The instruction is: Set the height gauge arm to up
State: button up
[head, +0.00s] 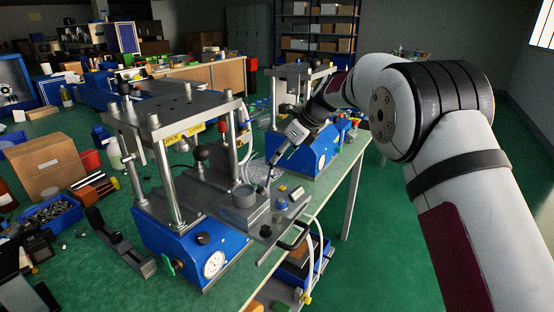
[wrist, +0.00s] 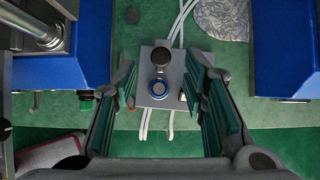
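I cannot pick out the height gauge arm with certainty. A dark metal stand with a raised block at one end (head: 118,240) lies at the front left of the bench in the head view and may be the gauge. My gripper (wrist: 165,108) is open and empty, its green-padded fingers spread apart. In the wrist view it is above a grey control box (wrist: 150,97) with a black knob (wrist: 160,57) and a blue-ringed button (wrist: 158,88), which show between the fingers.
A blue-based press (head: 190,245) with steel posts and a top plate stands left of my gripper. A second blue press (head: 318,155) stands behind it. White hoses run by the control box. A blue bin (head: 50,215) and a cardboard box (head: 48,172) are at left.

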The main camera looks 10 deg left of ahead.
jog(key=v, duration=0.8)
jog(key=shift+r, duration=0.3)
jog(key=shift+d, duration=0.15)
